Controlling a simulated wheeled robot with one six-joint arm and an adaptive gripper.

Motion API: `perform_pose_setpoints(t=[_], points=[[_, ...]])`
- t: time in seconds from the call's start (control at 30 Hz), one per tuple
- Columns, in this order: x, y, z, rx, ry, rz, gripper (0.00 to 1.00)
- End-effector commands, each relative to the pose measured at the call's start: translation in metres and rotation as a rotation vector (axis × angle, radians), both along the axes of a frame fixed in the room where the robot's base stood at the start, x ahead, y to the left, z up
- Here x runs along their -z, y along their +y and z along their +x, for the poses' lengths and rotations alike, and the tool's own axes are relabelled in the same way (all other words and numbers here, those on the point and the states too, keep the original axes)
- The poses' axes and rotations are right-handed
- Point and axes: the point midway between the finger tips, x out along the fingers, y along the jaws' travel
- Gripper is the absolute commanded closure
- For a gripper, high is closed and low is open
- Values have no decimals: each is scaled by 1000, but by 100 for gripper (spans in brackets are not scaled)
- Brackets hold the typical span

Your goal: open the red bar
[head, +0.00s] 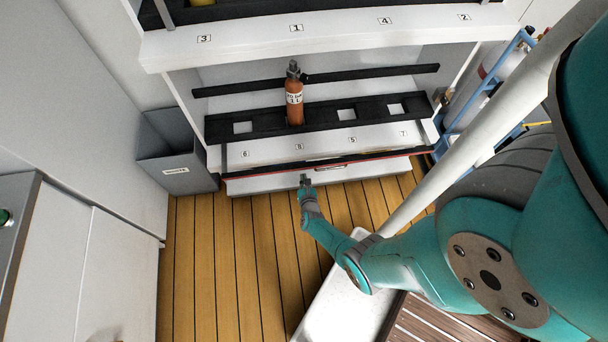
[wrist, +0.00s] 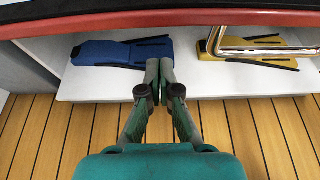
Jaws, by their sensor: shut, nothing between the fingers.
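The red bar (head: 380,156) runs along the front of the lowest shelf in the head view, with a dark strip above it. It crosses the top of the wrist view (wrist: 120,24). A shiny metal handle (wrist: 250,48) shows below the bar at the right of the wrist view. My gripper (head: 305,178) is in front of the lower shelf, near the middle of the bar. In the wrist view my gripper (wrist: 160,66) is shut and empty, with its tips below the bar in the picture. I see no contact with the bar or handle.
A blue fin (wrist: 120,52) and a yellow fin (wrist: 275,55) lie on a white surface behind my fingers. An orange bottle (head: 294,98) stands in the black rack (head: 270,118). A grey bin (head: 180,170) stands at left. The wooden floor (head: 230,250) is clear at left.

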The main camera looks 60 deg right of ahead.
Motion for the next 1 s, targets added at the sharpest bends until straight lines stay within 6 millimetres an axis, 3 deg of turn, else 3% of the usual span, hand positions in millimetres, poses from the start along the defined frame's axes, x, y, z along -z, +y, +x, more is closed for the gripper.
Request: perform_pose_setpoints(t=[0.53,1.0], points=[[-31,-1,1,-1,-2,-1,100],[-35,-1,1,-2,-1,0,100]])
